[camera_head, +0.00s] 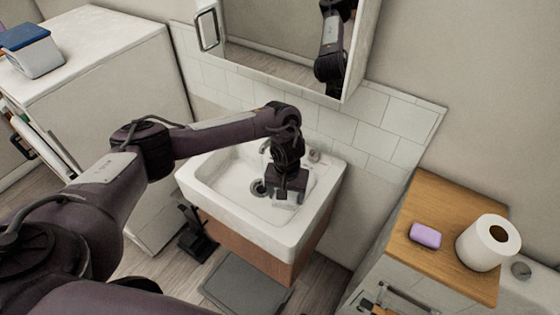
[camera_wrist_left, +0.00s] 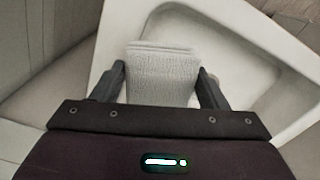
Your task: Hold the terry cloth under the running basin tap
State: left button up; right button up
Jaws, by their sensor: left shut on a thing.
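The terry cloth (camera_wrist_left: 162,75) is a pale grey, ribbed, folded piece between the two dark fingers of my left gripper (camera_wrist_left: 160,82) in the left wrist view. In the head view my left gripper (camera_head: 287,195) points down over the white basin (camera_head: 225,178), and a small pale part of the cloth (camera_head: 283,203) shows below it. The gripper is shut on the cloth. The tap (camera_head: 264,147) is at the back of the basin, mostly hidden behind my left arm. I cannot make out whether water runs. My right gripper is not in view.
A mirror cabinet (camera_head: 290,45) hangs above the basin. At the right, a wooden-topped cabinet (camera_head: 450,195) bears a purple soap (camera_head: 425,235) and a paper roll (camera_head: 487,243). A white cabinet (camera_head: 100,60) stands at the left.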

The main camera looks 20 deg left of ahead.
aim_at(282, 205)
pick_arm(q)
jog(key=shift+s+d+f+n+p, duration=0.2)
jog(key=shift+s+f+p, duration=0.1)
jog(key=shift+s+f, duration=0.3)
jog(key=shift+s+d+f+n+p, duration=0.2)
jog(key=shift+s+f+p, duration=0.05)
jog(key=shift+s+f, duration=0.35)
jog(key=shift+s, duration=0.1)
jog(key=shift+a+f, duration=0.1)
jog(key=shift+w+a+f+b, duration=0.3)
jog(key=shift+a+b, duration=0.2)
jog(key=shift+b, duration=0.3)
jog(key=a+b, duration=0.1)
jog(key=w+a+b, duration=0.1)
jog(key=shift+a+f+b, duration=0.1)
jog(key=shift+f+b, duration=0.2)
jog(key=w+a+f+b, duration=0.1)
jog(key=w+a+b, duration=0.3)
jog(key=a+b, duration=0.3)
jog(key=shift+w+a+f, duration=0.25)
jog(key=shift+a, duration=0.85)
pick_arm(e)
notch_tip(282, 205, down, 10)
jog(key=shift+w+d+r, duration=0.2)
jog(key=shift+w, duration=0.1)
